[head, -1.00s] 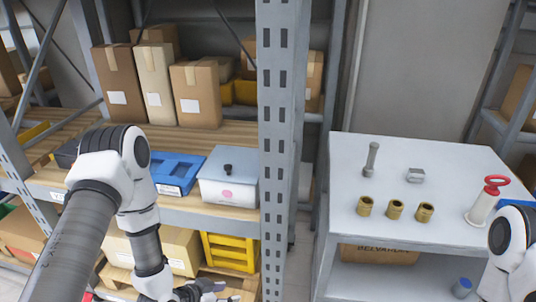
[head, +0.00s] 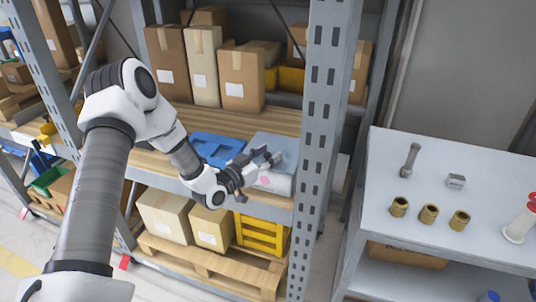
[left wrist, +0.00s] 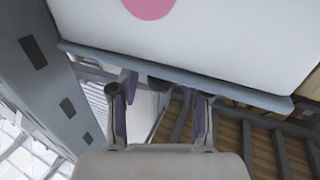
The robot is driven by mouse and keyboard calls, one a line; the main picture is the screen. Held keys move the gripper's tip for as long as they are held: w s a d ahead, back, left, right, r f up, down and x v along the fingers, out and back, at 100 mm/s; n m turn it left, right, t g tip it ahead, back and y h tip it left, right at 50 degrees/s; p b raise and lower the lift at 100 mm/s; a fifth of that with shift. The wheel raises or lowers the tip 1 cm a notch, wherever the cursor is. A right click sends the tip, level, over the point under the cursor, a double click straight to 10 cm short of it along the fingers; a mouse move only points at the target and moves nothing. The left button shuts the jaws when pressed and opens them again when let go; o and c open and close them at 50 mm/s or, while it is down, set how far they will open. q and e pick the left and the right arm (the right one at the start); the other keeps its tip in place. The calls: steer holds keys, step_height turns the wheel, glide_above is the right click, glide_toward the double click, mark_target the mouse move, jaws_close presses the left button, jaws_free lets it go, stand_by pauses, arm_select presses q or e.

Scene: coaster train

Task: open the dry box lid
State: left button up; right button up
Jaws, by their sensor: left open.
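The dry box (head: 272,183) is white with a pink round label and stands on the shelf's middle board. Its blue-grey lid (head: 285,146) lies flat on top and looks closed; I cannot make out the dark knob. My left gripper (head: 258,172) is in front of the box near the lid's front edge, partly covering the box. In the left wrist view the white front (left wrist: 215,35) and the lid's rim (left wrist: 180,76) fill the top. The open, empty fingers (left wrist: 160,105) are near the rim; I cannot tell whether they touch it. My right gripper is out of view.
A blue tray (head: 213,148) lies left of the box, with cardboard cartons (head: 241,80) behind. A grey shelf post (head: 322,100) stands close on the right. A white table (head: 440,210) with brass fittings (head: 429,214) is further right. A yellow crate (head: 262,237) is below.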

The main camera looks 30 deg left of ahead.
arm_select(q)
jaws_close()
steer(key=shift+r, duration=0.1)
